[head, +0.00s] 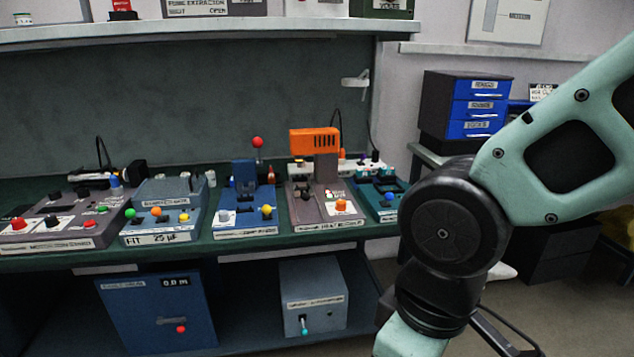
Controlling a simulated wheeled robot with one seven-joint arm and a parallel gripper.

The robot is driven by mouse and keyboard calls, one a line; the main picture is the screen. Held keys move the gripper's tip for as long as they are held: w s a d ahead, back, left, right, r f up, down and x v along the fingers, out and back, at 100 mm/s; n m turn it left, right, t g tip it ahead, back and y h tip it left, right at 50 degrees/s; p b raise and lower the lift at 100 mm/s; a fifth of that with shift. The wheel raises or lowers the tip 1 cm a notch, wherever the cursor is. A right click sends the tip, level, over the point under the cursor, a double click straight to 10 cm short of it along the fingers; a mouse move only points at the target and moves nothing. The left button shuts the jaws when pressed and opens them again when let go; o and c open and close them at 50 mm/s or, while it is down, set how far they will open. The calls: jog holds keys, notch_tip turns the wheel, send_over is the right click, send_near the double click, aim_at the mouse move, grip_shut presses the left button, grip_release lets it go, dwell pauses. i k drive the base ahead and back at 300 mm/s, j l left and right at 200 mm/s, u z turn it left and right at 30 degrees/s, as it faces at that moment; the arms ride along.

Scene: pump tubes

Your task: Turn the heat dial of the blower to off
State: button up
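A grey machine (322,218) stands on the green bench, right of centre, with an orange slotted housing (314,141) on top. Its front label seems to begin with "HEAT", so it is likely the blower. An orange knob (341,205) and small green and red controls sit on its front panel. I cannot tell which control is the heat dial or where it points. My arm (455,225) crosses the right side, apart from the machine. My gripper is outside the picture.
A blue machine (245,205) with a red-ball lever stands close on the machine's left, and a teal box (380,197) close on its right. A blue-drawer cabinet (478,105) stands at right. A shelf (200,31) runs above the bench. A grey box (313,295) is below.

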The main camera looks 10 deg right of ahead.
aim_at(339, 205)
jog(key=i+l, duration=0.1)
jog(key=i, duration=0.35)
jog(key=i+l, duration=0.15)
jog(key=i, duration=0.3)
